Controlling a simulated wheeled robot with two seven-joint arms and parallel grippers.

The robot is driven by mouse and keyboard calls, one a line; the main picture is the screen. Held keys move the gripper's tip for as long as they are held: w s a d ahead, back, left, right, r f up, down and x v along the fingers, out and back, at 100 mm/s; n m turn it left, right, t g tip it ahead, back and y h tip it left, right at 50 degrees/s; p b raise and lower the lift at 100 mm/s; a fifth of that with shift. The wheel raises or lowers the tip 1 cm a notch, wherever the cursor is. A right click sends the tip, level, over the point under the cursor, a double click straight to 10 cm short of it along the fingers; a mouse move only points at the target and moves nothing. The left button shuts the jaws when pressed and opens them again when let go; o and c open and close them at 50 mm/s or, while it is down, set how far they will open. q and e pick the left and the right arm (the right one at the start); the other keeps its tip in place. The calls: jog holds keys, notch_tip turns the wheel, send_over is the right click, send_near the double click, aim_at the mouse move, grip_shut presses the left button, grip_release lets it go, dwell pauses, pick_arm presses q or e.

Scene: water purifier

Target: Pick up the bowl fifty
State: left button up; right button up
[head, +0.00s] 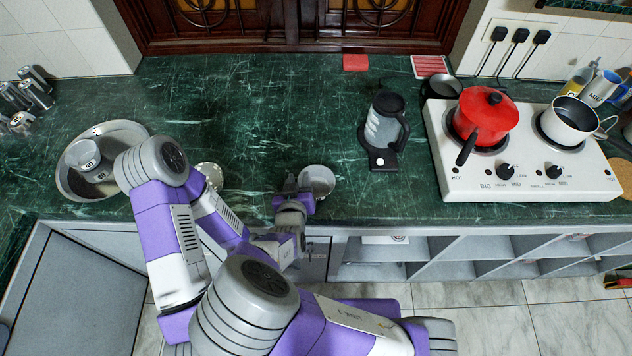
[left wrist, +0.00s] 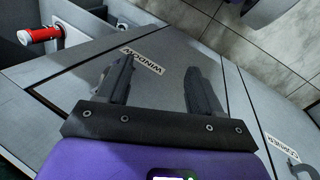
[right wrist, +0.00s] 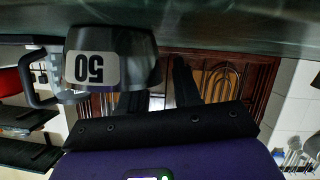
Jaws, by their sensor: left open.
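The bowl labelled 50 (right wrist: 128,45) is grey and shows upside down in the right wrist view. In the head view the small bowl (head: 318,178) stands at the counter's front edge. My right gripper (right wrist: 153,82) is open beside it; in the head view the right gripper (head: 289,187) is just left of this bowl. The bowl hides the tip of one finger, and I cannot tell whether they touch. My left gripper (left wrist: 160,68) is open and empty, facing the grey cabinet front; my arms hide it in the head view.
Another small bowl (head: 210,175) is partly behind my arm. A bowl labelled 40 (head: 84,154) sits in the round sink (head: 128,135). The counter's middle back is clear.

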jog(key=shift+s+r, duration=0.2)
jog(key=shift+s, duration=0.05)
jog(key=shift+c, duration=0.3)
grip_shut()
jog(key=shift+f, duration=0.1)
